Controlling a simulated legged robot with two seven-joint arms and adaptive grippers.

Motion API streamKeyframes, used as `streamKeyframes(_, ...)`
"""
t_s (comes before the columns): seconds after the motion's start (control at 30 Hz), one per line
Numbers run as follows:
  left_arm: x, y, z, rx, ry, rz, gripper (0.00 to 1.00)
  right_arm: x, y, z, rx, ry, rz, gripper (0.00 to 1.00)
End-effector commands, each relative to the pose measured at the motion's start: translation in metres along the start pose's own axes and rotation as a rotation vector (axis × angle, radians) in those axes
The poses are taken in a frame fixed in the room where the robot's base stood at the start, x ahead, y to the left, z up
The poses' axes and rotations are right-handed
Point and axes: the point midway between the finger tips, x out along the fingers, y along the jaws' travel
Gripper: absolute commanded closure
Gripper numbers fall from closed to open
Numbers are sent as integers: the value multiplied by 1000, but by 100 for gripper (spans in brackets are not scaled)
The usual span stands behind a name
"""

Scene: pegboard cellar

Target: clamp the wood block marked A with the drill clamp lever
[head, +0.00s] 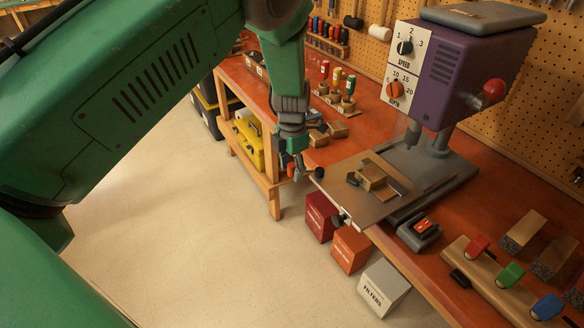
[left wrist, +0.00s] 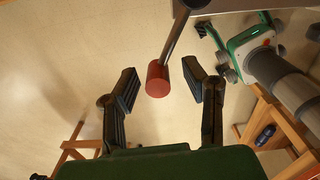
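My left gripper (head: 292,165) hangs off the plate's left edge. In the left wrist view the left gripper (left wrist: 160,88) is open. The lever's red cylindrical end (left wrist: 157,79), on a grey rod, sits between its spread fingers, with gaps on both sides. The red end barely shows in the head view (head: 291,170).
Dark red (head: 320,216), orange (head: 350,248) and grey (head: 383,288) boxes sit below the bench's front edge. A red switch (head: 422,226) and coloured-handled tools (head: 510,275) lie at right. The floor at left is open.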

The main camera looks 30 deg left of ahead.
Motion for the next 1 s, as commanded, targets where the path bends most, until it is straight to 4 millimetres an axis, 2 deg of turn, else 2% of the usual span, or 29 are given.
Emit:
streamKeyframes(0.17,-9,1,1,0,-3,2,61,-1,0,3,0,3,0,60)
streamKeyframes(0.27,-25,1,1,0,-4,2,61,-1,0,3,0,3,0,60)
streamKeyframes(0.5,-76,1,2,1,-3,2,61,-1,0,3,0,3,0,60)
streamKeyframes(0.7,-107,1,3,0,0,0,61,-1,0,3,0,3,0,60)
streamKeyframes(1.0,-118,1,2,0,2,-1,61,-1,0,2,0,3,0,60)
